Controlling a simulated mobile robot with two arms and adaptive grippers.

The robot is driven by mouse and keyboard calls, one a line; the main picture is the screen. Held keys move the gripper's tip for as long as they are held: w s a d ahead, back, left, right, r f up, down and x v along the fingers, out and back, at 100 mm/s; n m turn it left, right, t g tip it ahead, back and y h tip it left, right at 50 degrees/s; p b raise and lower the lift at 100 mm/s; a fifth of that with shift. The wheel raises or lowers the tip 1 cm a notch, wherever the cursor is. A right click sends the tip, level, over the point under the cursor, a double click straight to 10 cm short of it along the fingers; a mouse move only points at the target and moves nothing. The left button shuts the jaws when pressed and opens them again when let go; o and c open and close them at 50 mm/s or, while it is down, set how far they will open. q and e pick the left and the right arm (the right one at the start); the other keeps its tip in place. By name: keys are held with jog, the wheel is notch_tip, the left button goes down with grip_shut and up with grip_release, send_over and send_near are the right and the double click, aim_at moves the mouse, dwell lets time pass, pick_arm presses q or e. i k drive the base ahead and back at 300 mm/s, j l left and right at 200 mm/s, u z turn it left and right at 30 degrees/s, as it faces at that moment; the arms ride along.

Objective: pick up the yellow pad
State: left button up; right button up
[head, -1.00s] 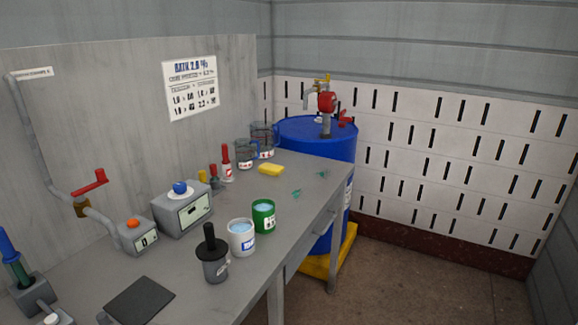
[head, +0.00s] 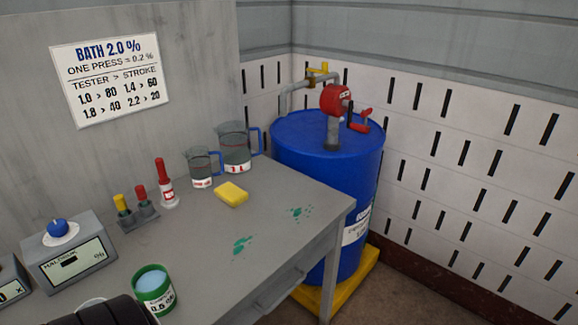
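The yellow pad (head: 231,194) is a small block lying flat on the grey bench. It sits behind green splashes and in front of two clear measuring jugs. Nothing touches its visible sides. No gripper fingers show in the head view. A dark, rounded, ribbed shape cuts in at the bottom left edge, in front of the green cup; I cannot tell what it is.
The green cup (head: 154,291), grey meter (head: 70,254), small bottle stand (head: 137,215), red-topped bottle (head: 166,184) and jugs (head: 203,168) (head: 235,148) stand on the bench (head: 200,250). A blue drum (head: 325,170) with a pump stands beyond its right end. Bench around the pad's right is clear.

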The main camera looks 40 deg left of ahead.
aim_at(230, 194)
jog(key=i+l+u, duration=0.1)
jog(key=i+u, duration=0.35)
jog(key=i+l+u, duration=0.2)
jog(key=i+u, duration=0.2)
jog(key=i+l+u, duration=0.45)
jog(key=k+j, duration=0.05)
